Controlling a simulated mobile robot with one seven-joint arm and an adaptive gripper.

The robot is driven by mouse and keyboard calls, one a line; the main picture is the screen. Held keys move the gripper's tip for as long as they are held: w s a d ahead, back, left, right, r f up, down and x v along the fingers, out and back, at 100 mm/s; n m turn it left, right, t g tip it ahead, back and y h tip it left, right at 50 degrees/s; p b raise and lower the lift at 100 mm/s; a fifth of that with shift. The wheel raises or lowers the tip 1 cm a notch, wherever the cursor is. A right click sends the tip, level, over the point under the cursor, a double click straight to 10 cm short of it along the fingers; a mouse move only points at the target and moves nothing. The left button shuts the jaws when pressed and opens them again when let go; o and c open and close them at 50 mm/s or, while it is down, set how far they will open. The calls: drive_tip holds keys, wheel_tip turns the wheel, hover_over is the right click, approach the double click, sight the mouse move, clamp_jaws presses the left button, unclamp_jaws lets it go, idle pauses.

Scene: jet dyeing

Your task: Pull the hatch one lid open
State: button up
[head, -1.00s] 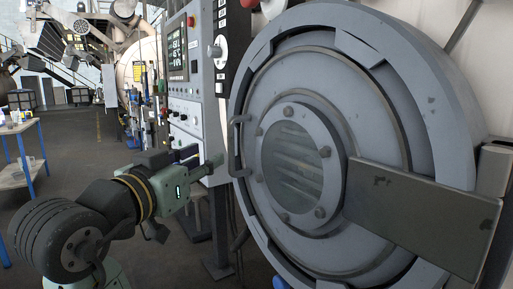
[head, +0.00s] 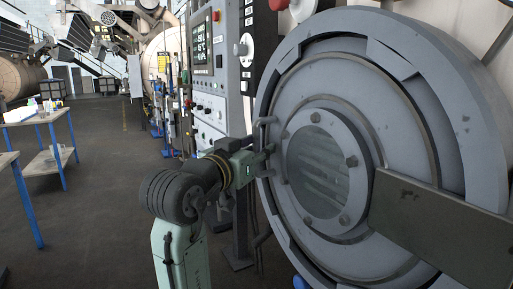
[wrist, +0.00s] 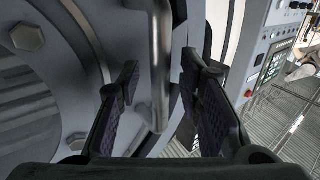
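The hatch one lid (head: 345,85) is a large round grey door with a bolted window (head: 318,172). It looks closed against its ring. A grey bar handle (head: 259,135) stands upright at its left edge. In the wrist view, the handle (wrist: 160,60) runs down between the two dark, purple-padded fingers of my gripper (wrist: 160,95). The fingers are open, with gaps showing on both sides of the bar. In the head view my gripper (head: 267,156) is at the handle, and its fingertips partly overlap it.
A grey hinge arm (head: 430,225) crosses the lid's right side. A control panel (head: 206,75) stands left of the hatch, close behind my arm. Blue-legged tables (head: 50,160) stand at the far left. The floor (head: 110,200) between them and the arm is clear.

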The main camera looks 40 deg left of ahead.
drive_tip(key=shift+c, duration=0.5)
clamp_jaws()
idle(0.3)
